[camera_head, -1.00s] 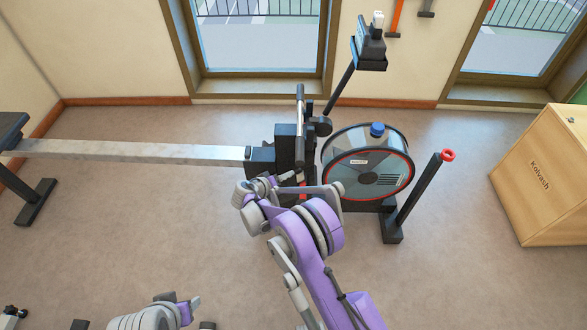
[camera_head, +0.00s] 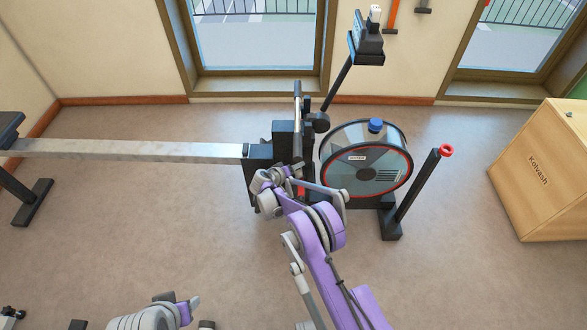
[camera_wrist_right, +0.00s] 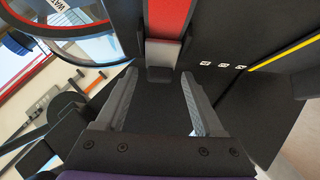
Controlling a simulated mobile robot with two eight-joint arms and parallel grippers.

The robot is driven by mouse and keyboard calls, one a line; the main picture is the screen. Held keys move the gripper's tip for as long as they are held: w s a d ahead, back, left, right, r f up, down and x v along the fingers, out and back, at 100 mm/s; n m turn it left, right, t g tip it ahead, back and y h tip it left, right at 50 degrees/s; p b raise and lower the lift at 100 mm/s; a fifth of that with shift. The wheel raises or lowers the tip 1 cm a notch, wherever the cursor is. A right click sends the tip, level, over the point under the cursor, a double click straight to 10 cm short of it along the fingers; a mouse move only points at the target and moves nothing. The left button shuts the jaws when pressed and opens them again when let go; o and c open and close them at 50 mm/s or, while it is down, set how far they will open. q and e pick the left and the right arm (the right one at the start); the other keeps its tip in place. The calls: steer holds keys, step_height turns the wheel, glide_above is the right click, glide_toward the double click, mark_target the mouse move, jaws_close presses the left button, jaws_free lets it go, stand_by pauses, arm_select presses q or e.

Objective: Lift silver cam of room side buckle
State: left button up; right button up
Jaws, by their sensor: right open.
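The silver cam (camera_wrist_right: 163,52) of the buckle is a small grey metal plate at the lower end of a red strap (camera_wrist_right: 168,16), in the top middle of the right wrist view. My right gripper (camera_wrist_right: 159,72) is open, and its two fingers point at the buckle, one toward each side of it. Contact cannot be told. In the head view my right wrist (camera_head: 268,182) is against the front foot area of the rowing machine (camera_head: 125,149), and the buckle is mostly hidden by it. A bit of red strap (camera_head: 300,190) shows beside it.
The round flywheel (camera_head: 362,160) with a blue cap (camera_head: 375,125) stands just right of my right wrist. A black post (camera_head: 418,190) with a red top is further right. A wooden Kolvash box (camera_head: 530,185) stands at the far right.

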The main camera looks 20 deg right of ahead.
steer(key=shift+c, duration=0.2)
jaws_close()
steer(key=shift+s+a+t, duration=0.1)
steer(key=shift+t, duration=0.3)
steer(key=shift+s+a+r+n+t+b, duration=0.15)
steer(key=shift+s+n+t+b, duration=0.15)
steer(key=shift+n+t+b, duration=0.5)
steer(key=t, duration=0.1)
steer(key=t+y, duration=0.1)
steer(key=t, duration=0.1)
steer(key=shift+s+a+n, duration=0.2)
steer(key=shift+s+n, duration=0.1)
steer(key=shift+s, duration=0.1)
steer(key=shift+s+a+r+n+t+y, duration=0.15)
steer(key=shift+s+n+t+y, duration=0.2)
steer(key=shift+t, duration=0.55)
steer(key=shift+s+a+n+t+y, duration=0.1)
steer(key=shift+s+n+t+y, duration=0.2)
steer(key=shift+n+t+y, duration=0.55)
steer(key=shift+t, duration=0.35)
